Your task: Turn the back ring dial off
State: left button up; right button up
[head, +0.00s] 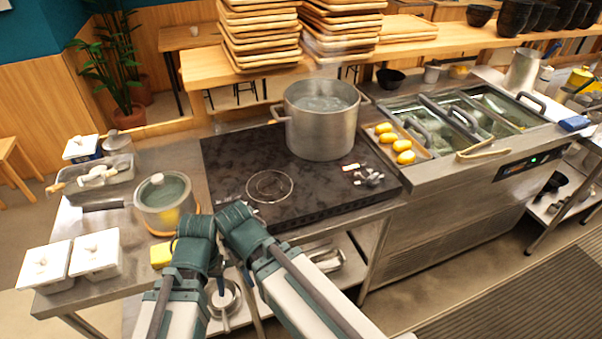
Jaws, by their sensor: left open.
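The black cooktop (225,155) is in the middle of the head view. Small metal dials (373,178) sit at its front right corner; their settings are too small to read. A big steel pot (322,130) with liquid stands on the back ring and hides it. The front ring (270,186) is bare. My left gripper (219,282) is open, mostly hidden by my folded arms, low in front of the counter, well left of the dials and apart from them. My right gripper is hidden behind its own arm.
A lidded pot (163,203) stands left of the cooktop, with a yellow sponge (161,255) near it. White lidded boxes (95,253) stand at the counter's left end. A tray of yellow items (404,145) lies right of the dials. Stacked wooden trays (258,35) stand behind.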

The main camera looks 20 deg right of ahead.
aim_at(374, 179)
jog(key=z, duration=1.3)
